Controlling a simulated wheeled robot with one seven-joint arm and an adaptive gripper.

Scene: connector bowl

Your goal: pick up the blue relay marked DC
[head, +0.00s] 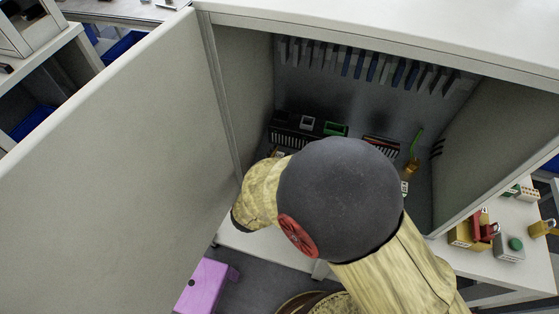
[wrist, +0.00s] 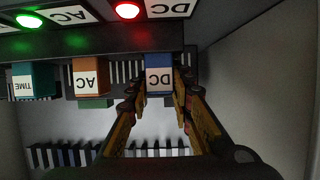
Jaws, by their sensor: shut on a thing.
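The blue relay marked DC (wrist: 159,80) shows upside down in the wrist view, just below a dark rail and in line with its neighbours. My gripper (wrist: 161,92) has a finger on either side of it and is shut on it. An orange relay marked AC (wrist: 90,77) and a teal one marked TIME (wrist: 35,80) stand to its left. In the head view my arm hides the gripper and the blue relay.
The relays are inside a grey cabinet with its door (head: 110,150) open at left and a side wall (head: 490,150) at right. A lit red lamp (wrist: 127,10) and green lamp (wrist: 28,21) sit on the dark rail (wrist: 100,38). A purple object (head: 203,284) is below the door.

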